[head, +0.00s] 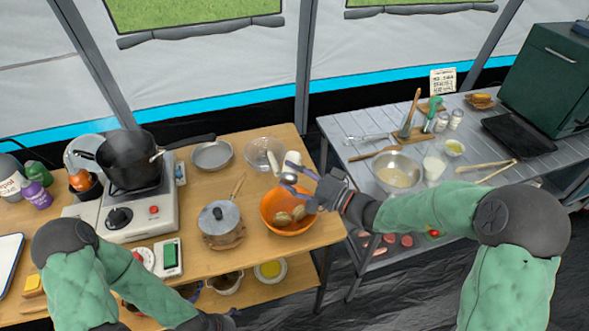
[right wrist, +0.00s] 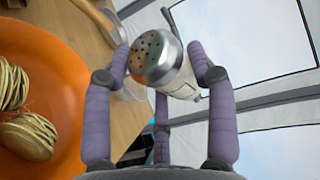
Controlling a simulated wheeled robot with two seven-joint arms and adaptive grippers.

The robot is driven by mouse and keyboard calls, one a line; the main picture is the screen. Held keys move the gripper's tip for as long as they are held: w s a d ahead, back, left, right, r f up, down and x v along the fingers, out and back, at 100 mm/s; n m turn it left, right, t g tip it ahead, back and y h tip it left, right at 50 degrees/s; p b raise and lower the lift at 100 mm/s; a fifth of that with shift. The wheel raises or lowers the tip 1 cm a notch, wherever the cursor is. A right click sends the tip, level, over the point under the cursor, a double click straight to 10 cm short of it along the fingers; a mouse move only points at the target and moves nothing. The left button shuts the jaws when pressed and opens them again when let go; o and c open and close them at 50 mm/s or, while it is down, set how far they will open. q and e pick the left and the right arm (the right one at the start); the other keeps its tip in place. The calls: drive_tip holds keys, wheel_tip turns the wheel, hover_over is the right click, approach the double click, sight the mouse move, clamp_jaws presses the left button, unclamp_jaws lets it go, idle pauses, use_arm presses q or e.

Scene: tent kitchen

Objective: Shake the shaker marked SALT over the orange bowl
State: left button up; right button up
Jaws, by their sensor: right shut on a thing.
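My right gripper (head: 297,179) is shut on a shaker (head: 289,178) with a silver cap and pale body. It holds the shaker above the far rim of the orange bowl (head: 268,212). In the right wrist view the fingers (right wrist: 165,66) grip the shaker (right wrist: 152,58) from both sides, and its perforated cap faces the camera. No SALT marking is readable. The orange bowl (right wrist: 72,70) is at the left there and holds striped, roundish pieces of food (right wrist: 25,136). My left gripper (head: 218,321) is at the bottom edge of the head view, mostly cut off.
A lidded saucepan (head: 219,218) stands left of the bowl, with a clear glass bowl (head: 262,152) behind it. A black pot (head: 127,160) sits on the stove. The right table (head: 350,148) holds a metal bowl (head: 398,173) and two silver-capped shakers (head: 456,119). A gap separates the tables.

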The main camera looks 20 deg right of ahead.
drive_tip(key=shift+r+m+g+h+p, duration=0.3)
drive_tip(key=shift+m+p, duration=0.65)
drive_tip(key=shift+p, duration=1.35)
drive_tip(key=shift+r+m+g+h+p, duration=0.25)
drive_tip(key=shift+m+p, duration=0.65)
drive_tip(key=shift+p, duration=1.35)
drive_tip(key=shift+m+g+h+p, duration=0.15)
drive_tip(key=shift+m+g+p, duration=0.55)
drive_tip(key=shift+p, duration=1.6)
drive_tip(key=s+r+m+g+p, duration=0.1)
drive_tip(key=m+p, duration=0.2)
drive_tip(key=p, duration=0.3)
drive_tip(key=s+a+r+m+g+p, duration=0.1)
drive_tip(key=r+m+g+p, duration=0.1)
drive_tip(key=p, duration=0.5)
drive_tip(key=s+r+m+g+p, duration=0.1)
drive_tip(key=r+m+g+p, duration=0.1)
drive_tip(key=m+p, duration=0.2)
drive_tip(key=shift+a+r+y+p, duration=0.15)
drive_tip(key=shift+y+p, duration=0.15)
drive_tip(key=shift+p, duration=1.15)
drive_tip(key=shift+s+a+r+m+g+p, duration=0.15)
drive_tip(key=shift+m+g+p, duration=0.2)
drive_tip(key=shift+m+p, duration=0.4)
